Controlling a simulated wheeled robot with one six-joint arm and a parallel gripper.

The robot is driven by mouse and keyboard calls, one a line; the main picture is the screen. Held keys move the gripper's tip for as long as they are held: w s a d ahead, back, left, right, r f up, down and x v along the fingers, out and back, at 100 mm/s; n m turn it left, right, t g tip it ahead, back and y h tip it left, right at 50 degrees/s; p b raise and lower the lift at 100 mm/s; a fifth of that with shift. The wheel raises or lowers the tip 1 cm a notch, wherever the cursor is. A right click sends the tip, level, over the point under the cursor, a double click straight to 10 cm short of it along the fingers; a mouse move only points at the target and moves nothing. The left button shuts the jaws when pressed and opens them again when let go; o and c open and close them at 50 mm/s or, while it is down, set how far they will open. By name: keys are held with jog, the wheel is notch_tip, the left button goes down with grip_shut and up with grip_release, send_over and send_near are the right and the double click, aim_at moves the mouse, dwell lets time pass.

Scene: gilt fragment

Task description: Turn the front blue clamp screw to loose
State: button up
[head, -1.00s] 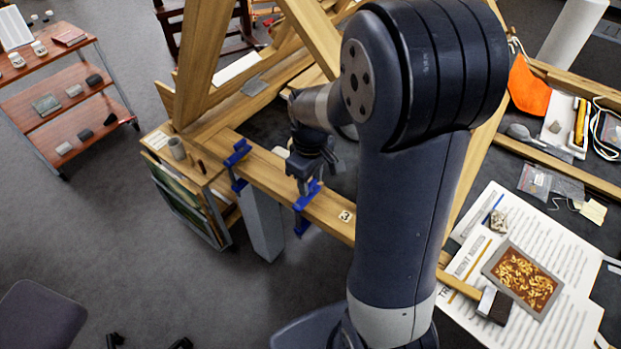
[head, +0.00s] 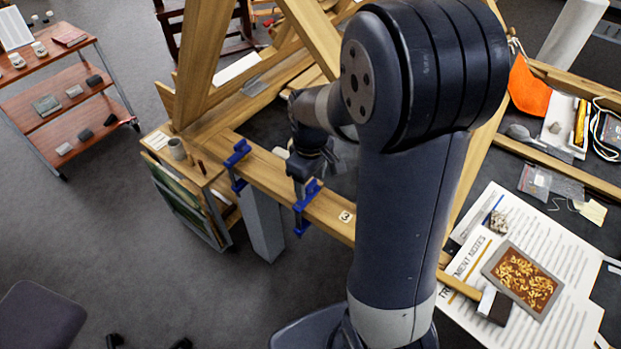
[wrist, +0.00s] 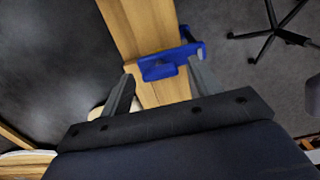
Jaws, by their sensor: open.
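Two blue clamps grip the wooden beam in the head view. The front blue clamp (head: 302,222) is the lower right one, and the other blue clamp (head: 236,165) sits farther up the beam to the left. My gripper (head: 305,186) is at the front clamp's upper end and partly hides it. In the wrist view, my gripper (wrist: 160,70) is open, with a blue clamp (wrist: 185,57) just beyond and between its fingertips. The fingers do not visibly hold anything. I cannot make out the screw's turn position or whether a finger touches the clamp.
The wooden beam (head: 328,213) carries a small tag marked 3 (head: 345,216). A cabinet (head: 185,200) stands left of the clamps. A table with papers (head: 570,250) and a framed piece (head: 522,280) lies at right.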

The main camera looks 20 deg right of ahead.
aim_at(311, 184)
notch_tip(311, 184, up, 11)
dwell(0.4)
jog(key=shift+f, duration=0.2)
notch_tip(311, 184, down, 11)
jog(key=shift+r, duration=0.2)
dwell(0.3)
jog(key=shift+m, duration=0.3)
